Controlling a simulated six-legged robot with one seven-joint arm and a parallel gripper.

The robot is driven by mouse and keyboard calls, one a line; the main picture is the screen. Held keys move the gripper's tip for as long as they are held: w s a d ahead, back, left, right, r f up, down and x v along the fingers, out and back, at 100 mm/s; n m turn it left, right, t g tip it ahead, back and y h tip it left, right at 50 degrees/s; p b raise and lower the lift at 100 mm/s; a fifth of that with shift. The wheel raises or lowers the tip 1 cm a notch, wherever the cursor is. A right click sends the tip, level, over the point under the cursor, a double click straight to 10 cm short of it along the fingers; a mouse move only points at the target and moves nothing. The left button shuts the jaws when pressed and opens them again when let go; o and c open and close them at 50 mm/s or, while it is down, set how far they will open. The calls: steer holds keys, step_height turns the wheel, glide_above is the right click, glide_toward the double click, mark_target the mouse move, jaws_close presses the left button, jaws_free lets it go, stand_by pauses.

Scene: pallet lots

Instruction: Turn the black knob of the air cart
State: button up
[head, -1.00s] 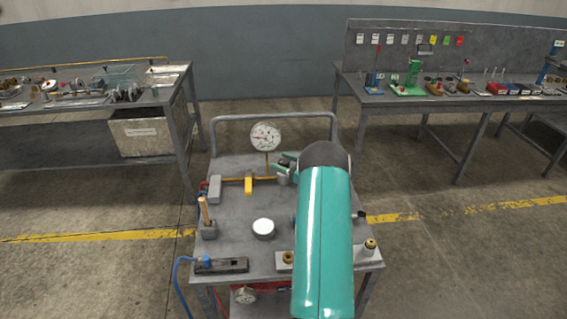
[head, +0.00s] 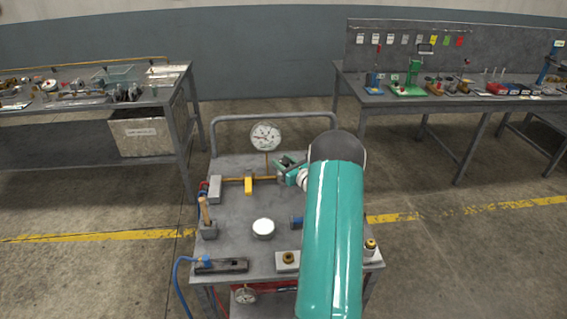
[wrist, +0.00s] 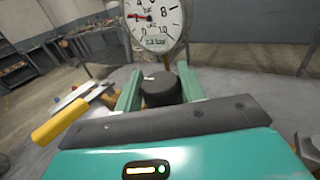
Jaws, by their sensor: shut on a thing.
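The air cart (head: 240,165) is a grey wheeled table with a push rail at its back. The black knob (wrist: 161,90) is a short dark cylinder with a small white mark on its top, seen in the wrist view. My gripper (wrist: 158,88) has its two green fingers on either side of the knob and is shut on it. In the head view my gripper (head: 284,170) is at the right end of the brass pipe, and the knob is mostly hidden. The pressure gauge (head: 265,136) stands just behind; it also shows in the wrist view (wrist: 157,18).
A yellow lever (head: 248,185) sits on the pipe left of my gripper. A white-topped round part (head: 263,228), a wooden handle (head: 204,211) and brass fittings stand on the cart. Benches (head: 180,90) with parts stand behind, left and right.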

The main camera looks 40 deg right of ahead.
steer(key=shift+m+g+h, duration=0.4)
steer(key=shift+m+h, duration=0.8)
steer(key=shift+h, duration=0.9)
steer(key=o, duration=1)
steer(key=shift+c, duration=0.2)
steer(key=v, duration=1.4)
steer(key=shift+r, duration=0.1)
steer(key=shift+w, duration=0.1)
